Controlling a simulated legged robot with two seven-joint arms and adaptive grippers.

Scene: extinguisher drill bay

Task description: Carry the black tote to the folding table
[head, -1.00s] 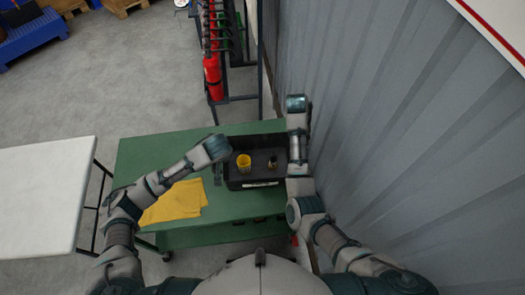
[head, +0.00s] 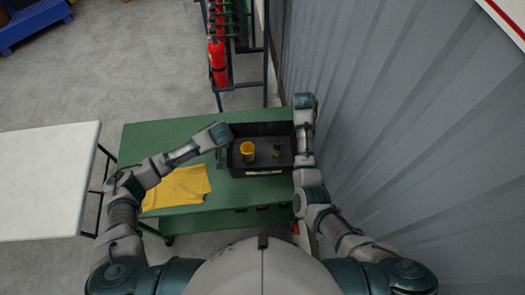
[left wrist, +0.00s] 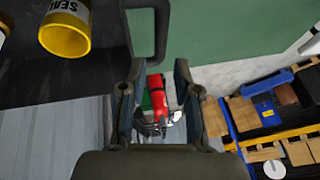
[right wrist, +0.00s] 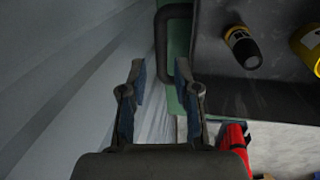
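The black tote (head: 262,172) stands upright on the green workbench (head: 150,137). It holds a yellow cup (head: 247,148) and a small dark bottle with a yellow band (right wrist: 241,45). My left gripper (left wrist: 155,92) is open and empty at the tote's left side; a black side handle (left wrist: 160,35) shows just beyond its fingertips. My right gripper (right wrist: 158,85) is open and empty at the right side, with the other handle (right wrist: 162,40) just beyond its fingers. In the head view my wrists mostly hide both grippers. The white folding table (head: 48,180) is at the left.
A yellow cloth (head: 180,188) lies on the workbench left of the tote. The corrugated grey wall (head: 400,130) is close on the right. A rack with red extinguishers (head: 217,60) stands behind the workbench. A narrow floor gap separates workbench and folding table.

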